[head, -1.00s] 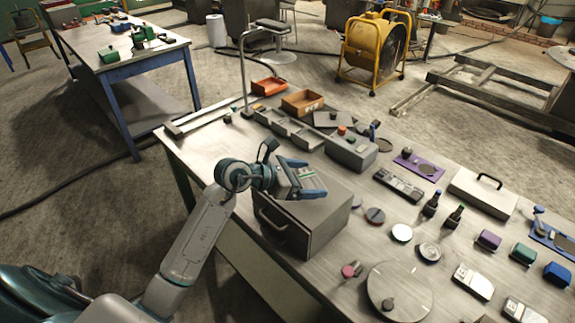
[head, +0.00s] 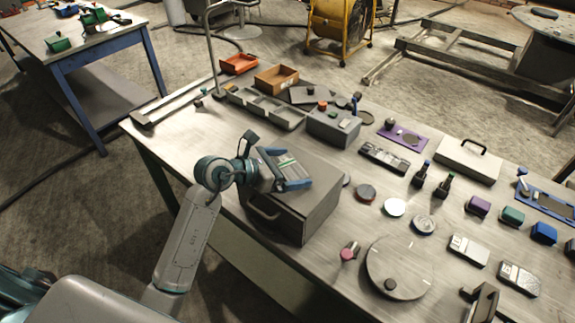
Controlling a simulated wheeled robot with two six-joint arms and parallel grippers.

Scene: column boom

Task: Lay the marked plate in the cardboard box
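The marked plate (head: 287,162) is a small dark grey piece with green and pale stripes. It lies between the two blue fingers of my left gripper (head: 286,168). The fingers sit along its two sides and look shut on it, over the top of a grey drawer case. Any gap between plate and case is hard to judge. The cardboard box (head: 277,78) is open, brown and empty-looking, at the back left of the bench, well behind the gripper.
A grey divided tray (head: 262,108) and an orange bin (head: 239,64) are near the cardboard box. A grey button box (head: 334,126) stands right of the tray. The drawer case (head: 310,205) has a front handle. Discs and a round turntable (head: 400,267) fill the right.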

